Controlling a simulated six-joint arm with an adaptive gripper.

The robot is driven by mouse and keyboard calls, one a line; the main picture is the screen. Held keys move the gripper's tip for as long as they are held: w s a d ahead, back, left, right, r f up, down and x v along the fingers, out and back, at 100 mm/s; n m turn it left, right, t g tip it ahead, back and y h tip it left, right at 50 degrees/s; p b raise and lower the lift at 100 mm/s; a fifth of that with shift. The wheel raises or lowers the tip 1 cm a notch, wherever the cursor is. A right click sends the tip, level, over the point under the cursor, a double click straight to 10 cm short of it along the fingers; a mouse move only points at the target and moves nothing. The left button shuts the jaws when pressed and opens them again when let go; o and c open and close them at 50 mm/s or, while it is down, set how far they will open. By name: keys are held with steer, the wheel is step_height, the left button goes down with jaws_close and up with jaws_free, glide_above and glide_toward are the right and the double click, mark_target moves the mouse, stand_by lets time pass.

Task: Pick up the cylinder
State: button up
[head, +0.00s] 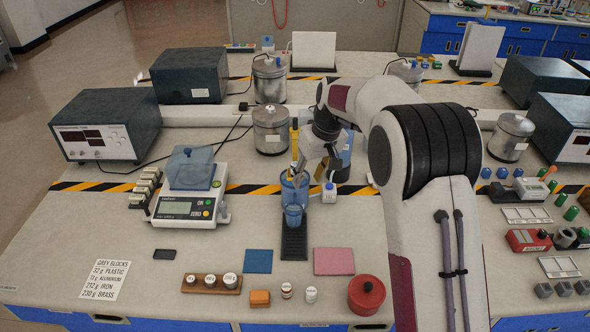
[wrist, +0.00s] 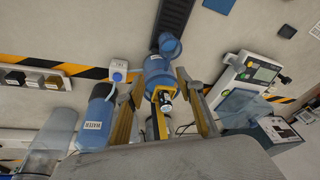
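My gripper (head: 308,171) hangs over the blue translucent vessel (head: 292,188) in the head view. I cannot tell whether the fingers touch either. A smaller blue cup (head: 293,215) stands in front of the vessel on a black strip (head: 293,245). Which object is the task's cylinder is unclear. A metal cylindrical can (head: 270,138) stands behind.
A blue bottle labelled water (wrist: 96,118) and a small white-blue bottle (head: 329,194) stand close by on the right in the head view. A scale (head: 190,207) is left. Mats, small jars and a red pot (head: 366,294) lie in front.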

mark_target(296, 164)
steer(key=shift+n+t+y, duration=0.4)
steer(key=shift+n+t, duration=0.3)
steer(key=shift+n, duration=0.2)
steer(key=w+r, duration=0.1)
steer(key=w+a+r, duration=0.1)
steer(key=w, duration=0.1)
steer(key=w+a+r, duration=0.1)
steer(key=w+r, duration=0.1)
steer(key=shift+n, duration=0.3)
steer(key=shift+f, duration=0.1)
steer(key=shift+x, duration=2.4)
jaws_close()
